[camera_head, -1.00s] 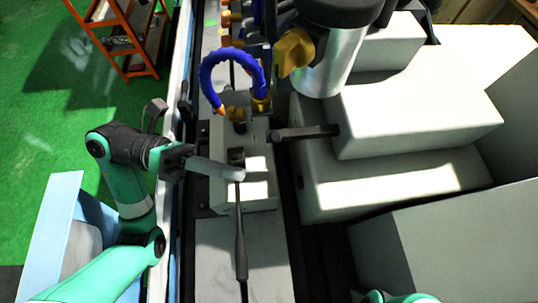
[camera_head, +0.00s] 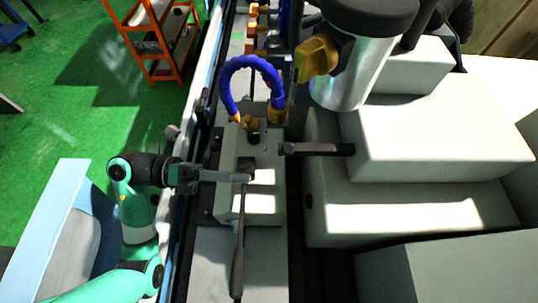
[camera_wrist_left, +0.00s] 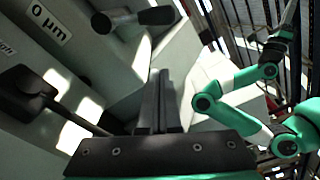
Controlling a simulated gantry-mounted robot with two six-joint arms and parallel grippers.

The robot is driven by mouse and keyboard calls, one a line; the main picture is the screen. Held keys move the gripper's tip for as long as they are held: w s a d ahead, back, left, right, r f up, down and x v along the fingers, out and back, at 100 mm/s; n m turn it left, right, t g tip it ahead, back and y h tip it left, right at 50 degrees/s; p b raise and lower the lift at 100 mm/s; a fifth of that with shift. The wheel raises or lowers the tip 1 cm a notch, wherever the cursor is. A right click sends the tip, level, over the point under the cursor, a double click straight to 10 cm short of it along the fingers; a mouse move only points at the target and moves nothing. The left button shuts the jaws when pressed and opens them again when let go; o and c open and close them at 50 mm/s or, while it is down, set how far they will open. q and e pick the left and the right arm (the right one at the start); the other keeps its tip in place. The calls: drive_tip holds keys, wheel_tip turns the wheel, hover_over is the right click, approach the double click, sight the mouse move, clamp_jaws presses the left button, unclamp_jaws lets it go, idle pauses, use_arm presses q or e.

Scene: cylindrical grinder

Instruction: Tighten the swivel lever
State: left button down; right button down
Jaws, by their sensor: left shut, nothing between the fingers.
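The swivel lever (camera_head: 238,265) is a dark rod with a thick grip, running down the picture from a black hub on the pale grey block (camera_head: 265,205). Its hub (camera_wrist_left: 25,92) and thin rod show at the left of the left wrist view. My left gripper (camera_head: 248,177) reaches in from the left, its fingers shut and empty, with the tips at or just above the hub; whether they touch cannot be told. The shut fingers (camera_wrist_left: 160,100) appear right of the rod in the wrist view. A green arm, probably my right one, shows there; its gripper is unclear.
A black horizontal handle (camera_head: 320,149) juts out to the right of the hub. A blue coolant hose (camera_head: 250,62) arches behind. Large pale machine housings (camera_head: 430,180) fill the right side. An orange cart (camera_head: 155,45) stands on the green floor.

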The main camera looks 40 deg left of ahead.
sight(286, 148)
use_arm(q)
drive_tip(key=w+d+r+p, duration=0.1)
drive_tip(key=w+d, duration=0.2)
drive_tip(key=w, duration=0.3)
drive_tip(key=shift+w+d+r+p, duration=0.2)
drive_tip(key=shift+d+r+p, duration=0.1)
drive_tip(key=shift+r, duration=0.05)
drive_tip(key=shift+w+a+r+n+p, duration=0.15)
drive_tip(key=shift+r+n+p, duration=0.1)
drive_tip(key=shift+n+p, duration=0.2)
